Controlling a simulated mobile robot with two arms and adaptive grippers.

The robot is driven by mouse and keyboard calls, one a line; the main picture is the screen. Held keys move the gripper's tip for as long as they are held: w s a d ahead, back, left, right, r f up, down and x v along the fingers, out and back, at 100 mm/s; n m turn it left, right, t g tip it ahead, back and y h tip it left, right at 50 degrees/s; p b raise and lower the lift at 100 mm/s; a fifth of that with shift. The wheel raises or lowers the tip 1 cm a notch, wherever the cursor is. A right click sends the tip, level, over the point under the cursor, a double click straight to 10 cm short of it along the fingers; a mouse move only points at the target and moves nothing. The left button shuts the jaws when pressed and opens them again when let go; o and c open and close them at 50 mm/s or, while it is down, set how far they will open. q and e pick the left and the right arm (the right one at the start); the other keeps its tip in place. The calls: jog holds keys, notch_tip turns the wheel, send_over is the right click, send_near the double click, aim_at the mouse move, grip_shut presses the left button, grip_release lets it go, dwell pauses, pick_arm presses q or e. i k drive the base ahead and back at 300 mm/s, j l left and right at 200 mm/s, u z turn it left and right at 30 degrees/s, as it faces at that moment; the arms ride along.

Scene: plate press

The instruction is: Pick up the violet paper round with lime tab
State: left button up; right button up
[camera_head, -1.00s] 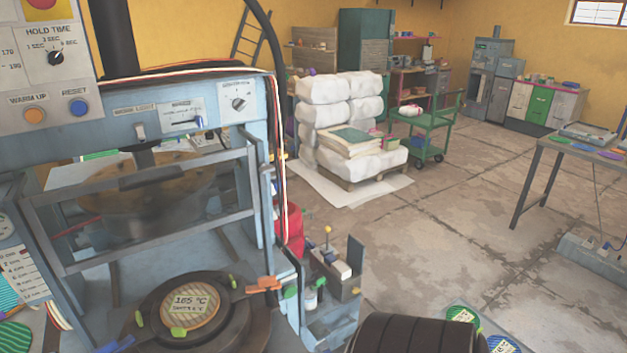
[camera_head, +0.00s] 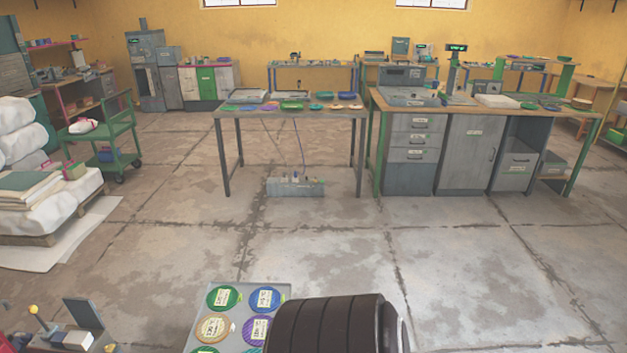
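A grey tray (camera_head: 200,318) at the bottom of the view holds several paper rounds in rows. A violet round (camera_head: 250,339) with a pale label lies in its right column, below a blue round (camera_head: 264,299). The violet round's right part is hidden behind a dark ribbed shape, and I cannot make out a lime tab on it for sure. A small lime tab (camera_head: 284,298) shows at the right edge of the blue round. Neither of my grippers is in view.
Green rounds (camera_head: 224,298) and a tan round (camera_head: 214,327) share the tray. A table with coloured discs (camera_head: 230,114) stands further back, beside a grey workbench (camera_head: 411,151). A green trolley (camera_head: 117,131) and white sacks are at left.

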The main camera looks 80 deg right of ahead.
aim_at(255, 329)
jog(key=z, duration=1.9)
